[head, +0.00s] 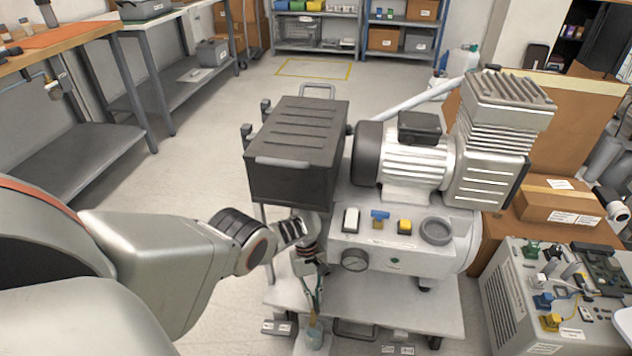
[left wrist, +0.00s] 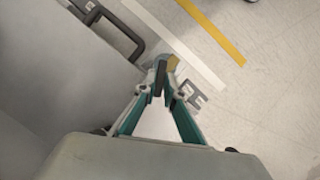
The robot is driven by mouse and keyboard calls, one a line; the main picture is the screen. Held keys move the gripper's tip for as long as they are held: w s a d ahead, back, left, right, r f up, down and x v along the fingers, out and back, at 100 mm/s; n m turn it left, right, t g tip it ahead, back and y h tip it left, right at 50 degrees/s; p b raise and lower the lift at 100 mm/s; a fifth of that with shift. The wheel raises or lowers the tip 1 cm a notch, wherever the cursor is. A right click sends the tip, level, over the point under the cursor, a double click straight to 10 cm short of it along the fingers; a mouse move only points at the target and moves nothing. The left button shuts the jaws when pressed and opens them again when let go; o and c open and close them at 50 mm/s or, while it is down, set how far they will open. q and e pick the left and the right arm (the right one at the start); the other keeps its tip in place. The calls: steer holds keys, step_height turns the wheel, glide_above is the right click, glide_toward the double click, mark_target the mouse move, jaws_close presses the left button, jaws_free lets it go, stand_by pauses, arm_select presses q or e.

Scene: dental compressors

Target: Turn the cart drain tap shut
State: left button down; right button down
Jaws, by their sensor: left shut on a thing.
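My left arm comes in from the left in the head view, and my left gripper (head: 314,312) points down at the front left of the compressor cart (head: 390,305). In the left wrist view the fingertips of my left gripper (left wrist: 163,82) are close together on a small part, which I take for the drain tap (left wrist: 172,62). A tan-brown bit and a grey bit of it show past the tips. The fingers cover the rest, so the handle's angle cannot be told. My right gripper is not in view.
The compressor with its motor (head: 415,165) and a black box (head: 300,150) stand above the cart. A pressure gauge (head: 354,260) is close right of my gripper. A grey unit (head: 545,300) stands at right. The floor (head: 200,175) at left is clear.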

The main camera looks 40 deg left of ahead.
arm_select(q)
steer(key=shift+f+m, duration=0.15)
steer(key=shift+m, duration=0.65)
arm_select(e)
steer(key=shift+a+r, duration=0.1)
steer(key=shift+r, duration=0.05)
arm_select(q)
steer(key=c, duration=2.1)
jaws_free()
steer(key=shift+c, duration=0.2)
steer(key=shift+w+g, duration=0.1)
steer(key=shift+g, duration=0.2)
